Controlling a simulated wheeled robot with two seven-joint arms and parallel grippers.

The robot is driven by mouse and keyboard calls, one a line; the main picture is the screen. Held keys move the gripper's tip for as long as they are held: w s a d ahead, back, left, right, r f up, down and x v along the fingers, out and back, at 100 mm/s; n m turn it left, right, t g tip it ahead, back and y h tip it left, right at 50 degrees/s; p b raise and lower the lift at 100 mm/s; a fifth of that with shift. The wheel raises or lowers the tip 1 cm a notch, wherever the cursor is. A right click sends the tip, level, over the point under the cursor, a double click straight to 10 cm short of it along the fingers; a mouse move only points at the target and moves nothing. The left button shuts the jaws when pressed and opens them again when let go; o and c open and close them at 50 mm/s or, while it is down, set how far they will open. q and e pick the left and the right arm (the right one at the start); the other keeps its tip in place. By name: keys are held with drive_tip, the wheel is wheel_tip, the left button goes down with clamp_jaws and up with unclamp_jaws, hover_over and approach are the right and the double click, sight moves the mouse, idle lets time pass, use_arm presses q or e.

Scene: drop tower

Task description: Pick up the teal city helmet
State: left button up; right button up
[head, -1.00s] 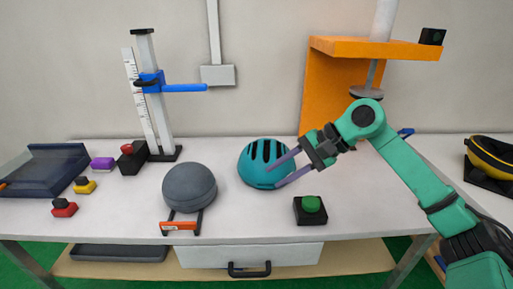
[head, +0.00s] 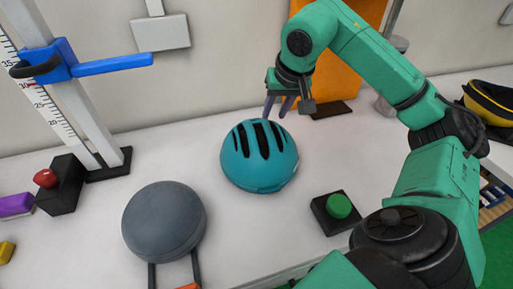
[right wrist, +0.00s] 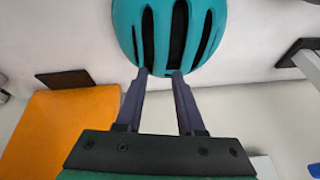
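The teal helmet (head: 260,172) with dark vent slots rests on the white table in the middle of the head view. My right gripper (head: 279,108) is at its far edge, fingers pointing down. In the right wrist view, the helmet (right wrist: 168,22) fills the top, and the gripper's two fingers (right wrist: 160,76) are apart, with their tips overlapping the helmet's edge. I cannot tell whether they touch it. Nothing shows held between them. My left gripper is out of view.
A grey round pad (head: 164,220) stands left of the helmet and a green button on a black box (head: 339,206) to its right. A measuring post with a blue arm (head: 112,64) is at the left. An orange stand (head: 352,70) is behind my right arm.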

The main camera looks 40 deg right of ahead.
sight(267, 126)
drive_tip(key=x, duration=0.9)
drive_tip(key=shift+w, duration=0.3)
drive_tip(key=shift+r, duration=0.1)
clamp_jaws()
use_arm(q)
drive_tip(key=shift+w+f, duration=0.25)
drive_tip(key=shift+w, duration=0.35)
